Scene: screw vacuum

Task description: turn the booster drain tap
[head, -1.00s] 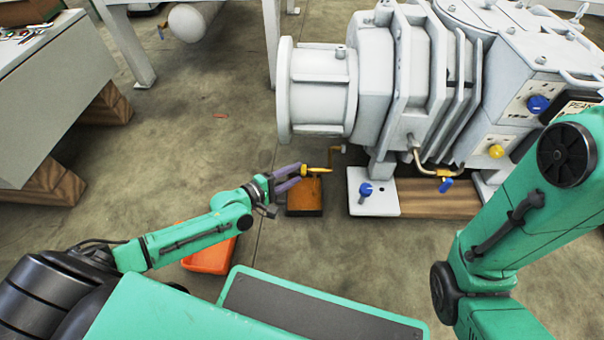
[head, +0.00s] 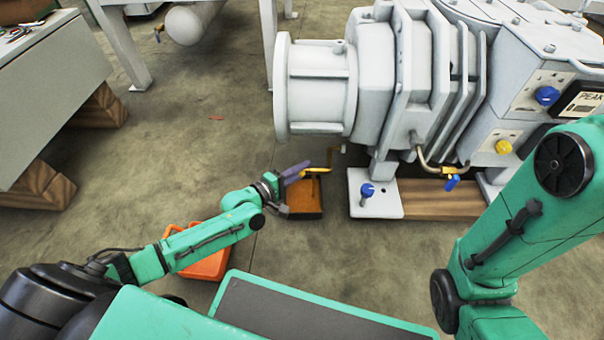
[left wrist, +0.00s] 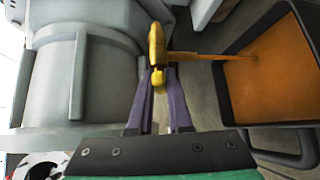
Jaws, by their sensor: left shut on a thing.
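The booster drain tap shows as a yellow lever (head: 318,170) low beside the pump's round end flange. My left gripper (head: 303,171) is shut on this lever from the left. In the left wrist view the purple fingers (left wrist: 158,82) lie on both sides of the yellow handle (left wrist: 157,45), near its rounded end. A thin orange-brown streak (left wrist: 205,56), like a liquid stream, runs from the tap to a dark tray (left wrist: 227,95) with orange contents. This tray (head: 303,214) is on the floor under the tap. My right arm is at the right, its gripper out of view.
The large grey pump (head: 318,90) fills the upper right. A blue-handled valve (head: 367,191) is on its foot plate and another blue lever (head: 452,183) is farther right. An orange crate (head: 207,265) is behind my left arm. A bench (head: 60,95) stands at the left.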

